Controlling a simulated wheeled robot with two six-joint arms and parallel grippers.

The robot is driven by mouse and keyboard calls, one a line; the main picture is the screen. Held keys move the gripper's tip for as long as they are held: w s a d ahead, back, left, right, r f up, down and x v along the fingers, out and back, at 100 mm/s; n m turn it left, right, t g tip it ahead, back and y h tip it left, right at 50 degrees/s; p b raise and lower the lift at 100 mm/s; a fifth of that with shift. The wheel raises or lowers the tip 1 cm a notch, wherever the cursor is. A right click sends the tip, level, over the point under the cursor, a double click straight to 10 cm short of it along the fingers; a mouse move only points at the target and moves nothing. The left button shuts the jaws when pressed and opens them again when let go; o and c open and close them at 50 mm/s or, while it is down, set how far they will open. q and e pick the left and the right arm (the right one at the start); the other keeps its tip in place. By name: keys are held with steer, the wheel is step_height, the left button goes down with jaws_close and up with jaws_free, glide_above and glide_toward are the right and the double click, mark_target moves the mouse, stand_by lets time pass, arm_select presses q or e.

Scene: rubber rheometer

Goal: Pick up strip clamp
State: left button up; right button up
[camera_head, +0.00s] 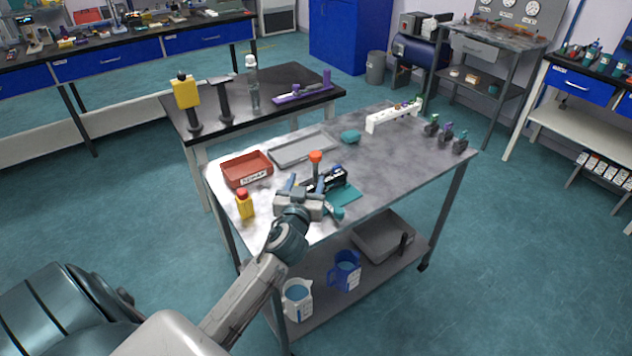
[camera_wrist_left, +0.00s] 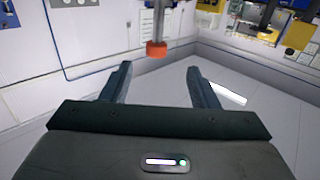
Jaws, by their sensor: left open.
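My left gripper (camera_head: 305,187) is over the front part of the grey metal table, its two fingers apart and empty. It also shows open in the left wrist view (camera_wrist_left: 159,72). A post with an orange top (camera_head: 316,158) stands just beyond the fingers; an orange-ended rod (camera_wrist_left: 156,48) shows past the fingertips in the wrist view, not between them. I cannot tell for certain which thing is the strip clamp. A dark device (camera_head: 337,176) by the gripper is partly hidden by it. Several small dark clamp-like pieces (camera_head: 445,134) stand at the table's right end.
A red bin (camera_head: 246,170), grey tray (camera_head: 303,149) and yellow bottle (camera_head: 244,205) stand on the left half. A teal mat (camera_head: 345,195) lies right of the gripper. A white rack (camera_head: 394,117) is at the back right. The table's middle right is clear.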

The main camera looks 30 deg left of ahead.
mark_target(315, 159)
arm_select(q)
steer(key=x, duration=0.1)
steer(key=p+x, duration=0.1)
steer(key=x, duration=0.3)
steer(key=shift+r, duration=0.3)
steer(key=shift+w+f, duration=0.1)
steer(key=shift+w, duration=0.15)
steer(key=shift+w+a+r+p, duration=0.25)
steer(key=shift+w+p, duration=0.35)
steer(key=shift+p, duration=0.15)
steer(key=p+x, duration=0.1)
steer(key=x, duration=0.2)
steer(key=shift+w+d, duration=0.1)
steer(key=shift+w, duration=0.1)
steer(key=shift+w+f, duration=0.1)
steer(key=shift+w, duration=0.3)
steer(key=shift+s, duration=0.1)
jaws_close()
